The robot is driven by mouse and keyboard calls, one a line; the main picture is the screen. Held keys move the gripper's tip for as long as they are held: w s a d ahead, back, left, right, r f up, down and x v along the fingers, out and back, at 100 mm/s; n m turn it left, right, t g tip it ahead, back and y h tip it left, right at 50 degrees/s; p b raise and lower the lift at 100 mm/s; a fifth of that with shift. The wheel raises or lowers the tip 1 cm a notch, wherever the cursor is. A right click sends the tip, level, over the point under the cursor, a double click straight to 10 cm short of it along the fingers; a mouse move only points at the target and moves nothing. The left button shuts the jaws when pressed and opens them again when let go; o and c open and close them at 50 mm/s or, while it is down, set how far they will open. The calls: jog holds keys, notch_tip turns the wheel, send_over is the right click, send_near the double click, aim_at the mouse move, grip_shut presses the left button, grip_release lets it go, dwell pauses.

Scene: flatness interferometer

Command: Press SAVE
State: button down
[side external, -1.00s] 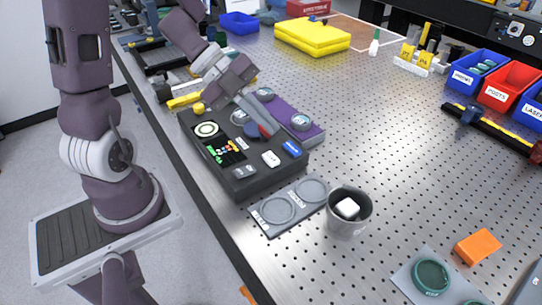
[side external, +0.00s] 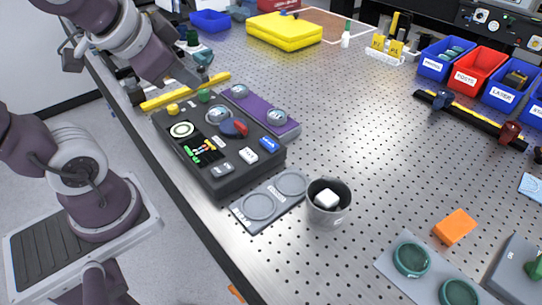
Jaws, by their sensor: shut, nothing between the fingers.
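The dark control panel (side external: 215,180) sits at the bench's left edge. It carries a blue button (side external: 269,145), a white button (side external: 248,155), grey buttons (side external: 222,170), a red-and-blue knob (side external: 233,128), a yellow knob (side external: 172,109) and a green knob (side external: 204,96). The button lettering is too small to read, so I cannot tell which is SAVE. My gripper (side external: 203,86) is shut and empty. It is by the panel's far edge, close to the green knob; I cannot tell whether they touch.
A purple plate (side external: 285,130) with round metal parts lies along the panel's far right side. A grey tray (side external: 240,216) with two round recesses and a grey cup (side external: 330,215) holding a white block stand in front. A yellow bar (side external: 160,97) lies behind the panel.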

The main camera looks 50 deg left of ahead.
jog(key=s+d+n+g+h, duration=0.1)
jog(key=s+d+h, duration=0.2)
jog(key=s+d, duration=0.3)
jog(key=shift+s+f+n+g, duration=0.3)
jog(key=shift+f+g, duration=0.1)
jog(key=shift+f, duration=0.05)
dwell(1.4)
